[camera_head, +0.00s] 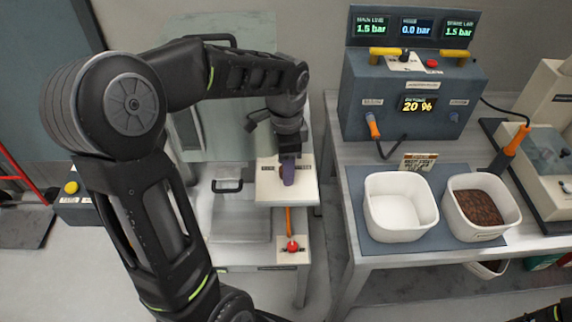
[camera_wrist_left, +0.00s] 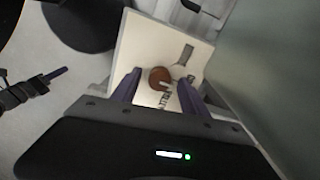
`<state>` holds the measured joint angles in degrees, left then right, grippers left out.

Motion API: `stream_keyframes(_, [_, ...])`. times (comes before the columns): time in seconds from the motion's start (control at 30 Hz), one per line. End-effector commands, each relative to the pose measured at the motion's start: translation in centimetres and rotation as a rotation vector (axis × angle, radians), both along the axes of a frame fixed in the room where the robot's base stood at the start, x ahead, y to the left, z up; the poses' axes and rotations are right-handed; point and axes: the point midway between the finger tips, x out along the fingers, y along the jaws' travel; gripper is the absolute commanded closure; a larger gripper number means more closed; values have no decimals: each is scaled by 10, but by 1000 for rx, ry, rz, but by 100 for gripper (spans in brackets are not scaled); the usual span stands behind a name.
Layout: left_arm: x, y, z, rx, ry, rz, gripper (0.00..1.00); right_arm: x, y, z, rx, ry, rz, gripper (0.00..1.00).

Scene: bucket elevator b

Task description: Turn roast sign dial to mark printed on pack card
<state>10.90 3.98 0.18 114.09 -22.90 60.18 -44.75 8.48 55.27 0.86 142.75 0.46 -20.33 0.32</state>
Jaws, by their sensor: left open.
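The roast sign panel (camera_head: 268,188) is an off-white board at the centre of the head view. In the left wrist view the panel (camera_wrist_left: 137,48) carries a round brown dial (camera_wrist_left: 160,78) with a dark mark and partly hidden print. My left gripper (camera_head: 288,172) points down at the panel in the head view. In the wrist view its purple fingers (camera_wrist_left: 160,90) are apart on either side of the dial; contact cannot be told. A small printed card (camera_head: 418,162) stands behind the white bins; its text is unreadable. A dark gripper-like part, probably my right gripper (camera_wrist_left: 50,78), shows at the wrist view's left.
A table on the right holds an empty white bin (camera_head: 398,222), a bin of brown beans (camera_head: 480,226) and a blue-grey control box (camera_head: 400,90) with displays. A red knob (camera_head: 292,246) sits below the panel. Open floor lies at the lower left.

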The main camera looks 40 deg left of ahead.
Motion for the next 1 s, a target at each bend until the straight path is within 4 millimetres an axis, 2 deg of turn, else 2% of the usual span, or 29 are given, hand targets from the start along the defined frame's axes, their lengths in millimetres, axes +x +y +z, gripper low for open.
stream_keyframes(0.4, [1,0,60,1,-5,-1,48,1,0,-7,2,-3,1,100])
stream_keyframes(0.5, [1,0,70,0,-4,-1,48,1,0,-7,2,-4,1,100])
stream_keyframes(1.0, [0,0,74,0,-1,0,48,1,0,-7,2,-4,1,100])
